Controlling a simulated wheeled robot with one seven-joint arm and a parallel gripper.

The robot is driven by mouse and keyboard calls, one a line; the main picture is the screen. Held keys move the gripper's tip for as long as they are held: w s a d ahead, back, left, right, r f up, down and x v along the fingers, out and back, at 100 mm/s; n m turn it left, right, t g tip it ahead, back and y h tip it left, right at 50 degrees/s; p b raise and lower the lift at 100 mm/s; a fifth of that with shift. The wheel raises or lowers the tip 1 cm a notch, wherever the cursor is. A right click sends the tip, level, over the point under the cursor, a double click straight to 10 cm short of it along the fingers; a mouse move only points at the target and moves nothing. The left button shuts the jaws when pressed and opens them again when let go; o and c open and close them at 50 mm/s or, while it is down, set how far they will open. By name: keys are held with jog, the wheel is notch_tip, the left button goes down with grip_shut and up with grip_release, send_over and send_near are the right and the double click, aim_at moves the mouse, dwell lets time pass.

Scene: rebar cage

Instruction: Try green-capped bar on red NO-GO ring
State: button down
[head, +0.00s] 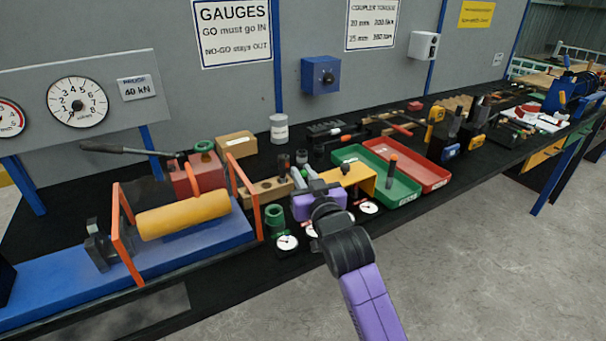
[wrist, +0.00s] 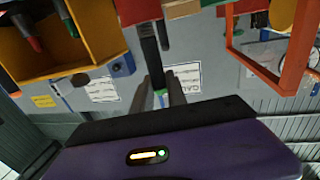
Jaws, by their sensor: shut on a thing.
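My gripper (head: 314,185) is above the bench by the wooden block, its purple body hiding part of what lies behind. In the wrist view its two fingers (wrist: 162,92) are closed around a dark bar (wrist: 150,55), with a small green patch, seemingly the green cap, between them. A green ring-shaped piece (head: 273,217) stands on the bench left of my gripper. I cannot make out the red NO-GO ring for certain; it may be hidden behind my gripper. Whether the bar touches any ring cannot be told.
A wooden block (head: 265,190) with dark pegs is behind and left. A yellow-orange stand (head: 356,175) is close on the right, then green (head: 400,190) and red (head: 432,177) trays. Dial gauges (head: 287,243) lie at the front edge. An orange frame (head: 246,195) rises at left.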

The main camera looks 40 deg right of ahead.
jog(key=c, duration=1.3)
grip_release()
jog(key=shift+o, duration=0.2)
jog(key=shift+s+f, duration=0.1)
jog(key=shift+s+a, duration=0.2)
jog(key=shift+s, duration=0.1)
jog(key=v, duration=0.7)
jog(key=shift+b, duration=0.4)
